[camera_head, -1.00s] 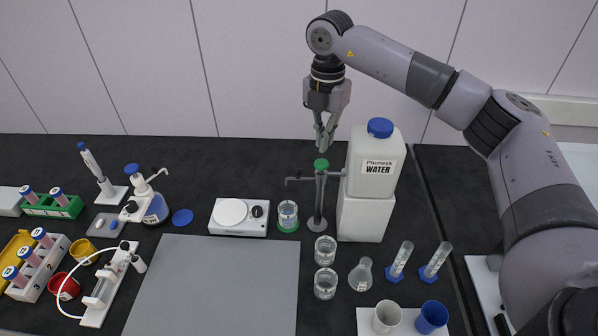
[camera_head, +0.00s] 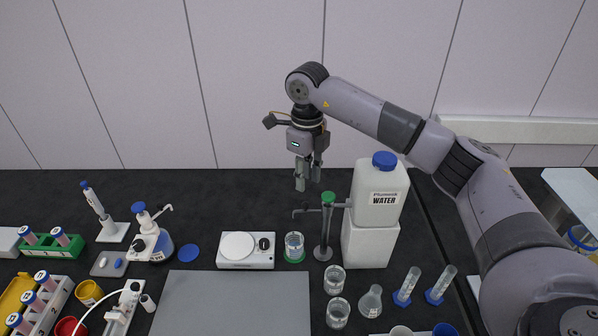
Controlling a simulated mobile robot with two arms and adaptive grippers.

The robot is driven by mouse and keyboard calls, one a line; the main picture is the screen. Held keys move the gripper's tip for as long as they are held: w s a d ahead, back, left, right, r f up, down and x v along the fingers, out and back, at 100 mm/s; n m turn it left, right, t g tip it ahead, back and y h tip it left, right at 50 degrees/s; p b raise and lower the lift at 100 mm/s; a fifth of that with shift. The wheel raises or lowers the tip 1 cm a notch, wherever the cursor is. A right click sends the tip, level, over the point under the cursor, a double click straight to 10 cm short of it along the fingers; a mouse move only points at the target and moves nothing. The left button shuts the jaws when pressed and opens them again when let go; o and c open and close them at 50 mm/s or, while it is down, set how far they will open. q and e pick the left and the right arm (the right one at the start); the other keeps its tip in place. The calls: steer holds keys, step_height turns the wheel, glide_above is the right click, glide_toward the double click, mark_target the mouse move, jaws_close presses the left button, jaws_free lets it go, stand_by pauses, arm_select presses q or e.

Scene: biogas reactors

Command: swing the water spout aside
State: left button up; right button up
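The white water container (camera_head: 378,198), labelled "Plumesk WATER" with a blue cap, stands on a white block (camera_head: 368,245). The thin grey water spout (camera_head: 306,210) runs left from the container, past a grey post with a green knob (camera_head: 328,198), and its end hangs near a glass beaker on a green base (camera_head: 294,246). My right gripper (camera_head: 308,184) points down above and slightly left of the green knob. Its two fingers show a gap with nothing between them, and they appear clear of the spout. My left gripper is out of view.
A white stirrer plate (camera_head: 246,250) stands left of the beaker. Two glass beakers (camera_head: 335,280), a flask (camera_head: 370,300) and two measuring cylinders (camera_head: 408,285) stand in front. A grey mat (camera_head: 232,305) lies bare. Racks and a dispenser bottle (camera_head: 150,240) stand at left.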

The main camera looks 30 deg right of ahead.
mark_target(306, 203)
steer(key=shift+a+f+n, duration=0.1)
steer(key=shift+n, duration=0.2)
steer(key=shift+f+b, duration=0.35)
steer(key=shift+f, duration=0.15)
step_height(306, 203, down, 8)
steer(key=b, duration=0.5)
steer(key=shift+r, duration=0.1)
steer(key=shift+w+d, duration=0.15)
steer(key=shift+d, duration=0.15)
steer(key=shift+w+d, duration=0.1)
steer(key=shift+w, duration=0.05)
